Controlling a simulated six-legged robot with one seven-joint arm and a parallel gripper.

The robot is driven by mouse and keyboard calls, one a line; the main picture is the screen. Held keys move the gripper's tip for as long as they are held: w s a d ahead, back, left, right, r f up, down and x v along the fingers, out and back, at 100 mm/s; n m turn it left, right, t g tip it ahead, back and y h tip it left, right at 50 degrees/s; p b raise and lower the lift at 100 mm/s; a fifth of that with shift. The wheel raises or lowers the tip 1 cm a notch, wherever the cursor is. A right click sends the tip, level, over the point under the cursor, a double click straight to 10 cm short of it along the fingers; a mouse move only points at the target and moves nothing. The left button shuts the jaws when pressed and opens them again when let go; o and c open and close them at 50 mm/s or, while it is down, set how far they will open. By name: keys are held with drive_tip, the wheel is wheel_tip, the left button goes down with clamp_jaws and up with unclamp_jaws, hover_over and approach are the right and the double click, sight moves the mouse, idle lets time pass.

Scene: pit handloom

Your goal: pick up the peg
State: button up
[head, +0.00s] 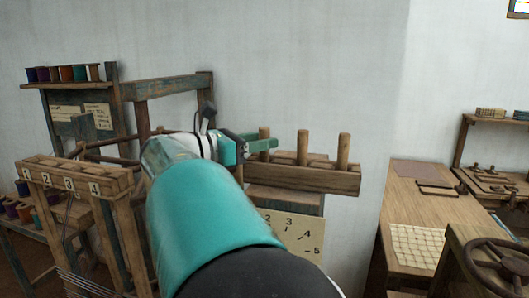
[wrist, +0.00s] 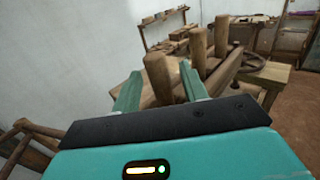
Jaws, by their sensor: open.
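Three upright wooden pegs stand in a row on a wooden rail (head: 310,178). The nearest peg (wrist: 158,80) rises between my gripper's green fingertips (wrist: 162,83) in the wrist view. The fingers are apart, one on each side of it; I cannot tell whether either touches it. In the head view my gripper (head: 262,144) is at the left peg (head: 264,132) and hides part of it. The middle peg (head: 303,148) and right peg (head: 343,150) stand clear; they also show beyond the nearest one in the wrist view.
A numbered wooden frame (head: 75,178) and a shelf of thread spools (head: 66,85) stand at left. A numbered card (head: 290,232) hangs below the rail. A wooden table (head: 405,205) and a dark wheel (head: 495,262) are at right. The wall behind is bare.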

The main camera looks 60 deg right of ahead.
drive_tip(key=shift+s+d, duration=0.4)
drive_tip(key=shift+d, duration=0.2)
clamp_jaws()
drive_tip(key=shift+r, duration=0.6)
drive_tip(key=w+a+r, duration=0.7)
drive_tip(key=a+r, duration=0.4)
drive_tip(key=a, duration=0.1)
drive_tip(key=shift+w+r, duration=0.25)
drive_tip(key=shift+r, duration=0.15)
